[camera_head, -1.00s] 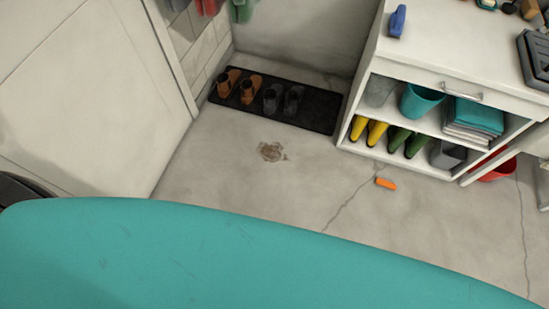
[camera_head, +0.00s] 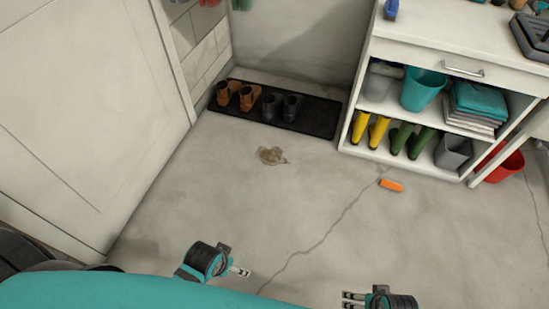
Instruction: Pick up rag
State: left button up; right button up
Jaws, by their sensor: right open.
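A folded teal cloth (camera_head: 479,99), which may be the rag, lies on top of a stack of paler folded cloths (camera_head: 472,121) on the shelf unit's upper shelf. My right gripper (camera_head: 353,299) is at the bottom edge, partly cut off, with its fingers pointing left. It is open with nothing visible between the fingers. My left gripper (camera_head: 241,271) is at the lower centre with small fingertips pointing right; whether they are apart is unclear. Both grippers are well short of the cloths.
The white shelf unit (camera_head: 416,52) also holds a teal bucket (camera_head: 422,91), yellow boots (camera_head: 369,129), green boots (camera_head: 410,141) and a grey bin (camera_head: 453,152). A red bucket (camera_head: 505,166) stands beside it. An orange block (camera_head: 391,185) and a brown stain (camera_head: 271,155) are on the otherwise open floor.

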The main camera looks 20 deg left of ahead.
aim_at(385, 183)
jog(key=i+l, duration=0.25)
jog(key=i, duration=0.15)
jog(key=i+l+z, duration=0.1)
jog(key=i+l, duration=0.15)
jog(key=i, duration=0.15)
jog(key=i+l, duration=0.2)
jog(key=i, duration=0.25)
jog(key=i+l+z, duration=0.1)
jog(key=i+l, duration=0.15)
jog(key=i, duration=0.15)
